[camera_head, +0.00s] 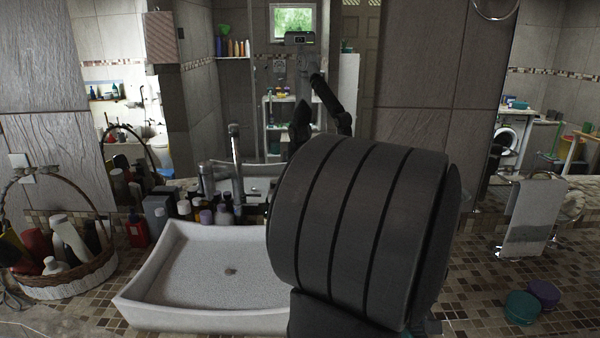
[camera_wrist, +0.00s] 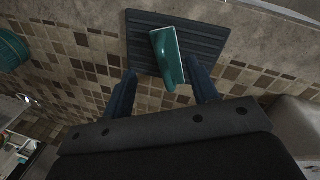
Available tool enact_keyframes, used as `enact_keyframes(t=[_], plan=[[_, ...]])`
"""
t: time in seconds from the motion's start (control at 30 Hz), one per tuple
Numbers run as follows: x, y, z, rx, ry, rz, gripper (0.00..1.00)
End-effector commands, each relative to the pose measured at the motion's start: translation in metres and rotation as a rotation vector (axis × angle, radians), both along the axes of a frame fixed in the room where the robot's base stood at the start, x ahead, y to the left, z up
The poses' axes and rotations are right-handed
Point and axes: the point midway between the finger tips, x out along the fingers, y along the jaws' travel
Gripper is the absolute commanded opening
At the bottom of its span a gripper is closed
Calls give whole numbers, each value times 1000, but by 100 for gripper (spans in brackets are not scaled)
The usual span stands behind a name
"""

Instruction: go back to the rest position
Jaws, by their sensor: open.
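My gripper (camera_wrist: 161,73) shows in the wrist view with its two dark fingers apart. A teal block-shaped thing (camera_wrist: 167,58) lies on a dark ribbed mat (camera_wrist: 205,38), between and beyond the fingertips. I see no finger touching it. In the head view my own dark arm link fills the middle and right of centre, and it hides my gripper and most of the counter behind it.
A white basin (camera_head: 145,297) with a tall tap (camera_head: 237,170) stands left of my arm. A basket of bottles (camera_head: 70,284) is at far left. Round teal (camera_head: 522,307) and purple (camera_head: 543,292) containers and a towel stand (camera_head: 533,215) are at right. Tiled counter is clear between.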

Motion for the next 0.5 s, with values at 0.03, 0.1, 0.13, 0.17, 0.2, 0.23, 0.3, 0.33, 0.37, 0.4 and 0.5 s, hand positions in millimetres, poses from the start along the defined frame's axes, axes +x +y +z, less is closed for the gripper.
enact_keyframes(t=[0.03,0.1,0.13,0.17,0.2,0.23,0.3,0.33,0.37,0.4,0.5], plan=[[-10,-5,5,0,-2,-7,54],[-21,-11,13,0,-2,-8,54],[-26,-13,16,-1,-2,-8,54],[-31,-15,19,-1,-2,-8,54],[-37,-19,23,-1,-1,-8,54],[-42,-21,26,-1,-1,-7,54],[-52,-26,32,-1,-1,-7,54],[-56,-28,35,-1,-1,-8,54],[-61,-30,38,-1,-1,-8,54],[-66,-32,42,0,-2,-7,54],[-79,-39,50,-1,-1,-6,54]])
